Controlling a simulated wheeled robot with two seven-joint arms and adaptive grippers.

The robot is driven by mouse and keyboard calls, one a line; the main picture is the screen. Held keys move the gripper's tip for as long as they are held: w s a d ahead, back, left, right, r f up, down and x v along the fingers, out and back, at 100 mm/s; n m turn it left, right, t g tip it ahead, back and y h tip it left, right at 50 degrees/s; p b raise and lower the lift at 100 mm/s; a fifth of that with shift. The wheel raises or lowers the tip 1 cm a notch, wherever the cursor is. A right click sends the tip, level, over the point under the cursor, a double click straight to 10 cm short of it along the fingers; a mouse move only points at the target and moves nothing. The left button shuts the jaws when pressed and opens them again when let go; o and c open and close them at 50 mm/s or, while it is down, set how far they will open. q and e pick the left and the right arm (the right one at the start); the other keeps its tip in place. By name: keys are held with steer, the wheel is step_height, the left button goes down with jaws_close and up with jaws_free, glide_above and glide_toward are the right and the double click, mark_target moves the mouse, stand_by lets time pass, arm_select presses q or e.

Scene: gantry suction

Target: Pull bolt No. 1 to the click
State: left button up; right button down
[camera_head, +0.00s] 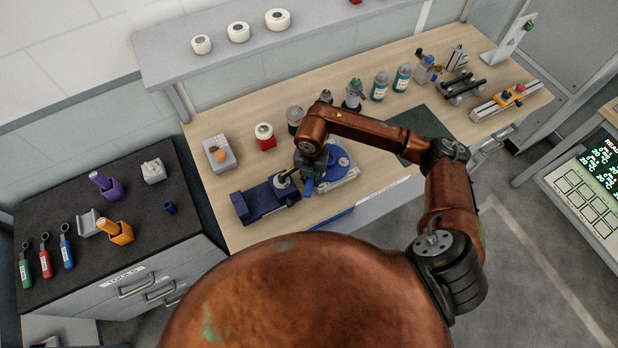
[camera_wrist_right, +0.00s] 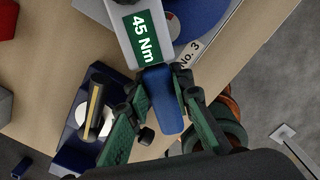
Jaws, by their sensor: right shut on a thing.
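My right gripper (camera_head: 308,178) hangs over the front of the wooden bench. In the right wrist view, its green-padded fingers (camera_wrist_right: 160,110) are shut on the blue handle (camera_wrist_right: 162,95) of a tool with a green "45 Nm" label (camera_wrist_right: 143,37). The round blue flange (camera_head: 341,160) on a light base lies close by, partly hidden by my arm. A "No. 3" label (camera_wrist_right: 188,54) shows beside the flange in the wrist view. I cannot make out bolt No. 1 or whether the tool sits on a bolt. My left gripper is not in view.
A dark blue fixture (camera_head: 257,205) stands left of the gripper; it also shows in the wrist view (camera_wrist_right: 70,128). A red-based container (camera_head: 265,139) and a grey box (camera_head: 219,155) stand behind. Several coloured tools lie on the dark cabinet (camera_head: 75,240) at left. Bottles line the bench's back.

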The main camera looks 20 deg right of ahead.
steer(key=shift+s+d, duration=0.1)
steer(key=shift+d, duration=0.1)
steer(key=shift+r, duration=0.15)
stand_by(0.3)
steer(key=shift+r+p, duration=0.7)
steer(key=shift+r, duration=0.4)
steer(key=shift+r+p, duration=1.2)
steer(key=shift+r, duration=0.7)
